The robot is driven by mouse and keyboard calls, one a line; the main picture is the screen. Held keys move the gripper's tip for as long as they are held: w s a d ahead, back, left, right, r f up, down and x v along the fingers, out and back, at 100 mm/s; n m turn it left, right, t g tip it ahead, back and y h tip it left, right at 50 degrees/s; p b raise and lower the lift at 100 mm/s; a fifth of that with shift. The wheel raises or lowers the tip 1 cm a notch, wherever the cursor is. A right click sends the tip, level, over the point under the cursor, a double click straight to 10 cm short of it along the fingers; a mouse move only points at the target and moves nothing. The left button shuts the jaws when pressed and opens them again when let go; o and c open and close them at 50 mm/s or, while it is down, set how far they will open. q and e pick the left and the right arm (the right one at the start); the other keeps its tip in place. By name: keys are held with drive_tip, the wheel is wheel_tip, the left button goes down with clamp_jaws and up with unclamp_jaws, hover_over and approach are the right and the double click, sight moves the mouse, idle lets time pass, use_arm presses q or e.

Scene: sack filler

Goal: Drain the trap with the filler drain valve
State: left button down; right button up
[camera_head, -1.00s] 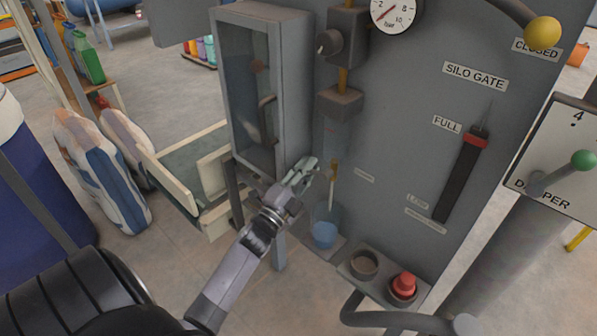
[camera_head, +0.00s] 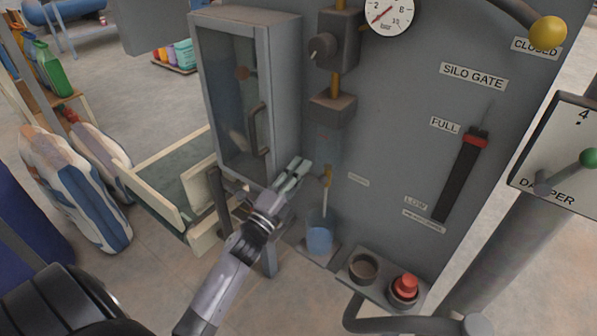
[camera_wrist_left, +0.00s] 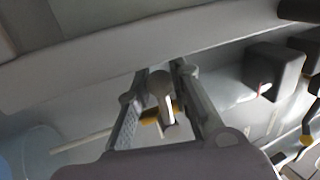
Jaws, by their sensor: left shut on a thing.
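My left gripper (camera_head: 297,172) reaches in from the lower left to the filler's front panel, just left of the yellow drain fitting (camera_head: 327,176). In the left wrist view my left gripper (camera_wrist_left: 163,80) has its fingers on either side of the grey rounded handle of the drain valve (camera_wrist_left: 160,88), which has yellow parts behind it. The gripper is shut on this handle. The clear trap bowl (camera_head: 327,148) hangs under a grey block above the fitting. A bluish cup (camera_head: 320,236) stands below the outlet. My right gripper is not in view.
A glass-fronted cabinet (camera_head: 228,95) with a handle stands close left of the gripper. A red button (camera_head: 404,286) sits on a ledge at lower right. Sacks (camera_head: 70,190) stand at left.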

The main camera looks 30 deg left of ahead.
use_arm(q)
drive_tip(key=c, duration=1.4)
unclamp_jaws()
drive_tip(key=v, duration=1.2)
